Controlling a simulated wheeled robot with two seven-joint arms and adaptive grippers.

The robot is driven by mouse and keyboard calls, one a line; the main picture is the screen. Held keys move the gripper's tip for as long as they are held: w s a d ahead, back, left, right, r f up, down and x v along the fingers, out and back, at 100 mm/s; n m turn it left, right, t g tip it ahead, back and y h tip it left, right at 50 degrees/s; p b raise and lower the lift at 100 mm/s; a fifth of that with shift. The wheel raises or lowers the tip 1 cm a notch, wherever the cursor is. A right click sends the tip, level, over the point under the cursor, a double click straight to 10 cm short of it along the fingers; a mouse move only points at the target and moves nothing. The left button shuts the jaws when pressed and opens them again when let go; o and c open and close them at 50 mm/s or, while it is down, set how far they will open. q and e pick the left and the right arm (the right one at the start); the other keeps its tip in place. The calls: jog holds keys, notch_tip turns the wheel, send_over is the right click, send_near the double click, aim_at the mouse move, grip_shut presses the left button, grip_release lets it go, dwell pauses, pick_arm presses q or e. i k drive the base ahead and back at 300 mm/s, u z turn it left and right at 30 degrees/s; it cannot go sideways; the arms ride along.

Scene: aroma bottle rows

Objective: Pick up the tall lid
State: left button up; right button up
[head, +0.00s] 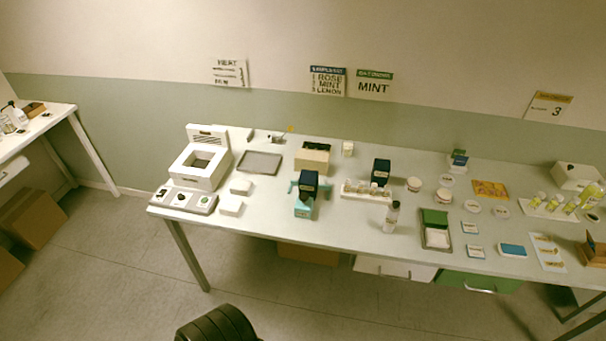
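No piece is clearly marked as the tall lid. Two tall dark blue box-shaped pieces could be lids, but I cannot tell. One dark blue piece (309,182) sits at the top of a teal stand (304,208) near the middle of the table. The other dark blue piece (381,168) stands behind a white rack of small bottles (360,190). A clear bottle with a dark cap (392,217) stands upright in front of that rack. Neither of my grippers is in view.
The long white table (270,211) holds a white machine (200,165), a grey tray (260,162), a green-lidded case (435,229), round jars (444,195) and yellow bottles (560,203). A dark ribbed object shows at the bottom edge. The table's front-left strip is fairly clear.

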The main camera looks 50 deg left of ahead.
aim_at(308, 183)
jog(key=u, duration=0.7)
jog(key=i, duration=0.95)
jog(key=u, duration=0.95)
